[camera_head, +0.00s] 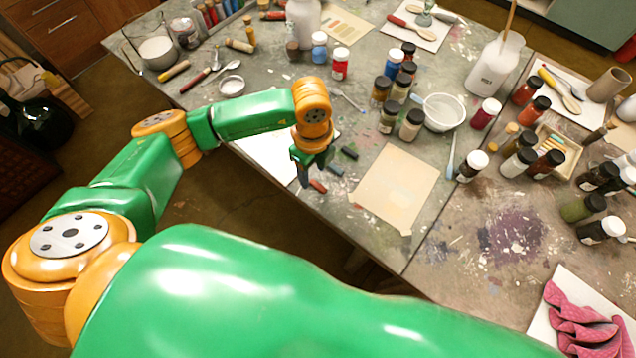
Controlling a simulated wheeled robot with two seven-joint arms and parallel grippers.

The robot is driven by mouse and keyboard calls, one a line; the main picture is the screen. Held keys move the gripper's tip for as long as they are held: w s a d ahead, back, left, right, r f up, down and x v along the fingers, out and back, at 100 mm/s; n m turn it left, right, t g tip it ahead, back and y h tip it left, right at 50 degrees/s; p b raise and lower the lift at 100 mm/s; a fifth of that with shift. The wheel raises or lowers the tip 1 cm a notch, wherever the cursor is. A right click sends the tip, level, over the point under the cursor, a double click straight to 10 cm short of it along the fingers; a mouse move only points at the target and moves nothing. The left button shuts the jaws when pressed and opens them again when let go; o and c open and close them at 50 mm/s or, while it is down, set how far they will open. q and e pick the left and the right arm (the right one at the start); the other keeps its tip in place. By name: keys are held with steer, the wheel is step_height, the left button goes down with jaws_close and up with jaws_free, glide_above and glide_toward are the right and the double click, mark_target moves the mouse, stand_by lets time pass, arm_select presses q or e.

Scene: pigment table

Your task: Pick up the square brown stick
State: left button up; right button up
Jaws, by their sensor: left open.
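My left gripper (305,172) is open and points down over the near edge of the table, beside a few short sticks. A reddish-brown stick (318,186) lies just right of the fingertips, close to the table edge; it may be the square brown stick, but its shape is too small to tell. A grey-blue stick (335,170) and a dark stick (349,153) lie in a row behind it, to the right. The gripper hides part of the table here, and I cannot tell whether it touches any stick. My right gripper is not in view.
A white sheet (265,152) lies left of the gripper, and a beige paper (395,188) lies to the right. Several pigment jars (411,125) and a white bowl (444,112) stand behind. A pink cloth (580,320) lies at lower right.

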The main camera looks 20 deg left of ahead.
mark_target(317, 184)
arm_select(q)
steer(key=f, duration=0.4)
steer(key=shift+w+d+f, duration=0.1)
steer(key=shift+d+f, duration=0.25)
steer(key=shift+d, duration=0.05)
jaws_close()
steer(key=shift+r, duration=0.1)
